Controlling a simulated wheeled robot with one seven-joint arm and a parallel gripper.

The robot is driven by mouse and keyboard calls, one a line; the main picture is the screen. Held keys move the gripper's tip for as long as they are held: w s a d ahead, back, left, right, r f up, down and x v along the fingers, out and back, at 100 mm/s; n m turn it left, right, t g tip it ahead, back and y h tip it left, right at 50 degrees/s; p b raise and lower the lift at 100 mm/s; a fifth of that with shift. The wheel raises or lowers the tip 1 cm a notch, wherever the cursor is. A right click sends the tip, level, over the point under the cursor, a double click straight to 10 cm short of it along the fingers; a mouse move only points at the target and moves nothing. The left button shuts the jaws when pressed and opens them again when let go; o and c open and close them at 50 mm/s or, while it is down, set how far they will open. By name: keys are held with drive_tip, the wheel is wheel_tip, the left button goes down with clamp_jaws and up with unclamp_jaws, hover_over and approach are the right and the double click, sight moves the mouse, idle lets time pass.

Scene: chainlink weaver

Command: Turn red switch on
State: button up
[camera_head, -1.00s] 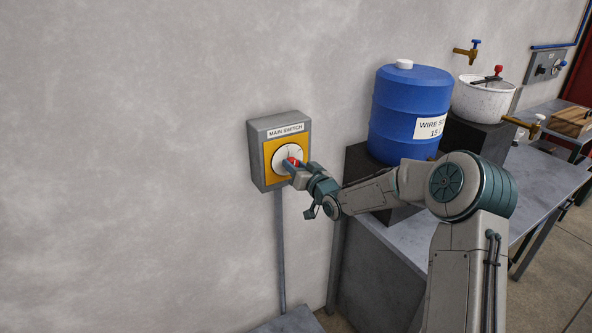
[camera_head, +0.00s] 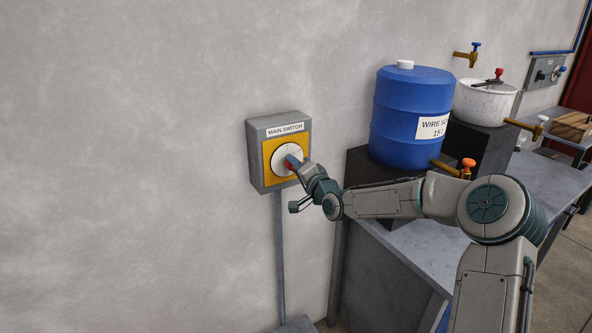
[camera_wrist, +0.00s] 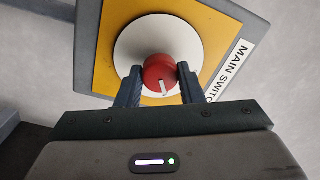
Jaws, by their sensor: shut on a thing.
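The main switch box (camera_head: 258,165) is grey with a yellow plate and is mounted on the wall in the head view. A white disc (camera_head: 279,160) sits on the plate, with the red switch knob (camera_head: 290,167) at its middle, mostly hidden by my gripper (camera_head: 294,163). In the wrist view the red knob (camera_wrist: 159,72) has a white mark near its lower edge and sits between the two fingers of my gripper (camera_wrist: 162,82). The fingers are shut on it. The "MAIN SWITCH" label (camera_wrist: 238,68) appears tilted in the wrist view.
A grey table (camera_head: 400,249) lies under my arm. The wall left of the box is clear.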

drive_tip(key=shift+d+m, duration=0.1)
drive_tip(key=shift+m, duration=0.4)
drive_tip(key=o, duration=1)
drive_tip(key=b+v, duration=0.2)
drive_tip(key=v, duration=1.1)
drive_tip(key=shift+s+d, duration=0.2)
drive_tip(key=shift+s, duration=0.15)
